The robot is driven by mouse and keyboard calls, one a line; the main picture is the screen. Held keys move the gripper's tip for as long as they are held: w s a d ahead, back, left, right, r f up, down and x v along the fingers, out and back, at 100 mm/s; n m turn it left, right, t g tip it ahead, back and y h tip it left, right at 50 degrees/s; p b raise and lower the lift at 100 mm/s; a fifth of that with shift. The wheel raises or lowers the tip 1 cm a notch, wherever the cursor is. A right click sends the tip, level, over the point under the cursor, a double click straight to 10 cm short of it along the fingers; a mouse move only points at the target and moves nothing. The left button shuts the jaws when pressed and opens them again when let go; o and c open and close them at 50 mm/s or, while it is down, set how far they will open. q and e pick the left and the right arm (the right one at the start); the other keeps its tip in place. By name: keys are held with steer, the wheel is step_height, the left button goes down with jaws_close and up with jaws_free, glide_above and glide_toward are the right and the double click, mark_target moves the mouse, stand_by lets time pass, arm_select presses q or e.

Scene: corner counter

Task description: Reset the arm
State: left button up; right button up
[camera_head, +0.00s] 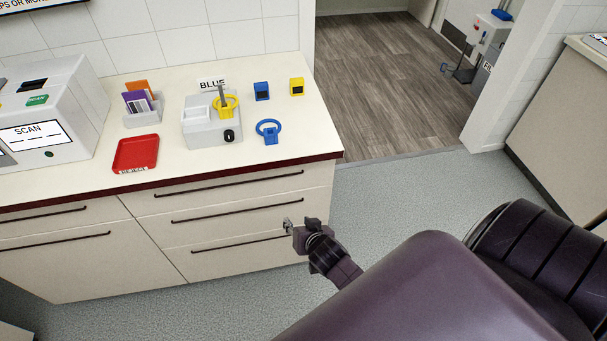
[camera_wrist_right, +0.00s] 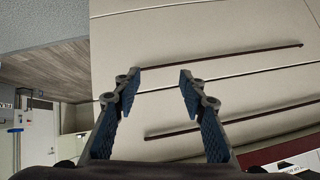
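My right gripper (camera_head: 288,226) is in front of the drawer fronts, below the counter edge, in the head view. In the right wrist view its two fingers (camera_wrist_right: 157,85) stand apart with nothing between them. The drawer fronts with dark bar handles (camera_wrist_right: 205,85) show beyond the fingers. My right arm comes in from the lower right of the head view. My left gripper shows in neither view.
The counter (camera_head: 190,163) holds a scanner machine (camera_head: 50,110), red tray (camera_head: 136,153), card holder (camera_head: 141,110), white device (camera_head: 205,130) with a yellow ring (camera_head: 225,106), blue ring (camera_head: 269,131), blue block (camera_head: 261,91) and yellow block (camera_head: 297,87). Grey floor (camera_head: 400,190) lies open to the right.

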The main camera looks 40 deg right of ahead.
stand_by(0.5)
steer(key=s+a+f+n+g+y, duration=0.1)
steer(key=s+a+f+n+g, duration=0.1)
steer(key=s+f, duration=0.7)
steer(key=s+a+f+n+g+y, duration=0.1)
steer(key=s+a+f+n+g, duration=0.15)
steer(key=s+f, duration=0.65)
steer(key=s+f+n+g, duration=0.1)
steer(key=s+f, duration=0.3)
steer(key=s, duration=0.3)
steer(key=s+a+f+n+g, duration=0.1)
steer(key=s+f, duration=0.3)
steer(key=s, duration=0.4)
steer(key=s+f+n+g, duration=0.2)
steer(key=s+f, duration=0.3)
steer(key=s, duration=0.2)
steer(key=shift+s+a, duration=0.25)
steer(key=shift+s, duration=0.05)
